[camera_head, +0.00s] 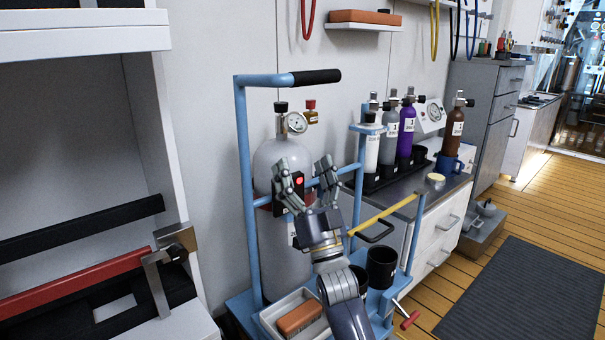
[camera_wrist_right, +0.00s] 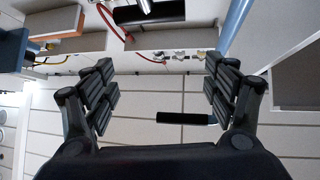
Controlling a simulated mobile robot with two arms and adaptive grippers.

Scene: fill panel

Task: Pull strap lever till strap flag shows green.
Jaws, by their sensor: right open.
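A tall grey cylinder (camera_head: 276,155) stands in a blue cart. A dark strap fitting crosses its front and carries a small red flag (camera_head: 299,181); I see no green. My right gripper (camera_head: 304,172) is open and empty in front of the cylinder, its fingers pointing up on either side of the flag in the picture; contact cannot be told. Its fingers also show apart in the right wrist view (camera_wrist_right: 158,63). There, a short black bar (camera_wrist_right: 183,118) appears between them; whether it is the strap lever is unclear. The lever is otherwise not clearly visible. My left gripper is out of view.
The cart's blue frame (camera_head: 244,190) has a black grip (camera_head: 317,76) on top. A yellow bar (camera_head: 384,213) crosses right of my gripper. Black cups (camera_head: 381,266) and a brick-coloured block (camera_head: 299,317) sit low. A counter with small bottles (camera_head: 405,130) is behind right.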

